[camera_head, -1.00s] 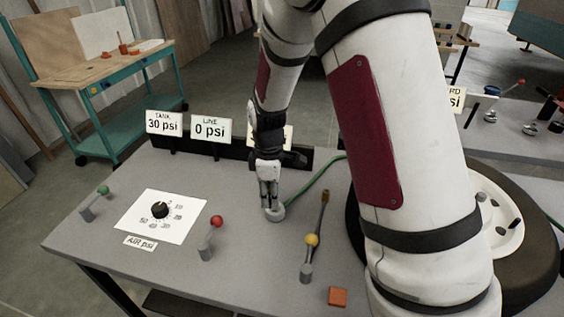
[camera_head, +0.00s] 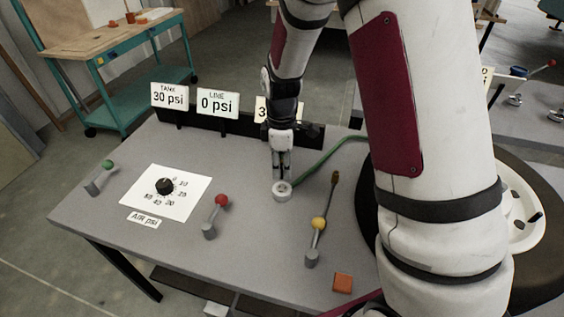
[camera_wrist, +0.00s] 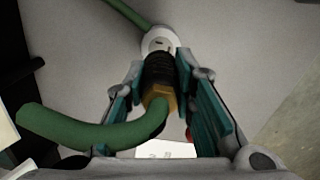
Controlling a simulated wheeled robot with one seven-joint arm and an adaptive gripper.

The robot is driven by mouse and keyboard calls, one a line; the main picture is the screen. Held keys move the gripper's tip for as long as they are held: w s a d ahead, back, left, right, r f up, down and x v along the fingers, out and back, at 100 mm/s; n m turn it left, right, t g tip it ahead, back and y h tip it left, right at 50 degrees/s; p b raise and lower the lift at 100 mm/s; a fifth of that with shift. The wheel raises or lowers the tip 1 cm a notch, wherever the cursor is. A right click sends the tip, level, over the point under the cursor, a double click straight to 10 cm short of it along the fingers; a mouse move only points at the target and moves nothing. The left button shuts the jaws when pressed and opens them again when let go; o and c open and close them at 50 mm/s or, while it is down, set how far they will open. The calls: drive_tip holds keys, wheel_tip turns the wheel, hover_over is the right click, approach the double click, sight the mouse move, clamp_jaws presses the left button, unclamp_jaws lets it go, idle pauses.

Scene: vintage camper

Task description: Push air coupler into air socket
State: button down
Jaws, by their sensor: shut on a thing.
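The air coupler (camera_wrist: 160,78), a black ribbed sleeve with a brass nut, sits between the teal finger pads of my gripper (camera_wrist: 166,88), which is shut on it. A green hose (camera_wrist: 85,130) bends away from the brass end. The air socket (camera_wrist: 158,40) is a pale round piece just beyond the coupler's black end, partly covered by it. I cannot tell whether the coupler is in it. In the head view my gripper (camera_head: 281,176) points down directly above the round socket (camera_head: 283,191) on the grey bench; the fingers hide the coupler there.
Signs read tank 30 psi (camera_head: 170,96) and line 0 psi (camera_head: 217,103). An orange block (camera_head: 343,283) lies near the front edge.

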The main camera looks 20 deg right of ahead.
sight(282, 177)
drive_tip(key=shift+f+b, duration=1.1)
drive_tip(key=shift+f, duration=1.15)
drive_tip(key=shift+f, duration=0.55)
idle(0.6)
drive_tip(key=c, duration=1.3)
unclamp_jaws()
wheel_tip(282, 177, up, 12)
drive_tip(key=shift+a, duration=0.1)
